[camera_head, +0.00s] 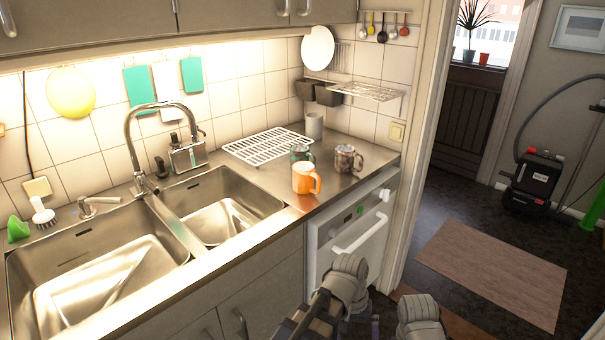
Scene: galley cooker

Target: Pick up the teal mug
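The teal mug (299,151) stands on the steel counter at the right end of the drying rack. Its lower part is hidden behind an orange mug (304,180), which stands in front of it with its handle to the right. A brown and grey patterned mug (347,160) stands just to the right of the teal one. Grey rounded parts of my own arms show at the bottom of the view, low in front of the counter. No fingertips of either gripper can be made out.
A white wire rack (266,146) lies on the counter, left of the mugs. A pale cup (314,125) stands near the wall behind. Two sinks (232,207) with a tall tap (133,130) are to the left. A wall shelf (366,91) hangs above; counter right of the mugs is clear.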

